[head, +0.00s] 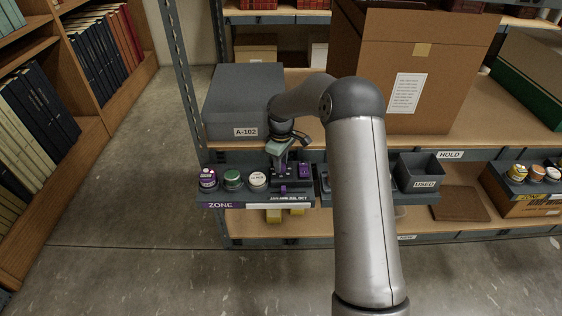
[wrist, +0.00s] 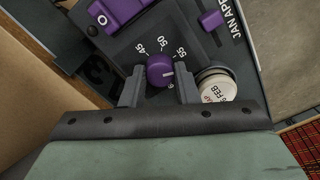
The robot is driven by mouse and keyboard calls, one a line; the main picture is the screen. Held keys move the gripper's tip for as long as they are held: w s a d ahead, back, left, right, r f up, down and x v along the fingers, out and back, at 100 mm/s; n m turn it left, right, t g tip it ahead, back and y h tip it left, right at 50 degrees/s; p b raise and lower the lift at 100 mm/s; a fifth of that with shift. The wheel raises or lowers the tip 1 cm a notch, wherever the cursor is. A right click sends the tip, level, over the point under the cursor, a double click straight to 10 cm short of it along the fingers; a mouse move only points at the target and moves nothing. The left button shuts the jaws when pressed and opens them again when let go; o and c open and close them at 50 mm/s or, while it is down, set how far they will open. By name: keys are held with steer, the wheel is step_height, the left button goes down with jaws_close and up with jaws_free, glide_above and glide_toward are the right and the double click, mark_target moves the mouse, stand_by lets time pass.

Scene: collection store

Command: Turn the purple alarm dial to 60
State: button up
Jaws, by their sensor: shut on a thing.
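The purple alarm dial (wrist: 160,70) sits on a dark panel on the shelf edge, with white numbers 45, 50 and 55 around it. A further mark below 55 is mostly hidden. A white line on the dial's top points right, past 55 toward that hidden mark. My gripper (wrist: 160,88) has one finger on each side of the dial and is shut on it. In the head view my gripper (head: 281,166) reaches down to the panel from above and hides the dial.
In the wrist view a white-topped jar (wrist: 215,86) is close by the right finger. A grey A-102 box (head: 235,95) stands behind, a USED bin (head: 420,172) to the right.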

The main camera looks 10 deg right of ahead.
steer(key=m, duration=0.6)
stand_by(0.6)
steer(key=o, duration=1)
steer(key=shift+r, duration=0.1)
step_height(320, 180, up, 17)
steer(key=shift+r+p, duration=0.2)
steer(key=shift+p, duration=0.65)
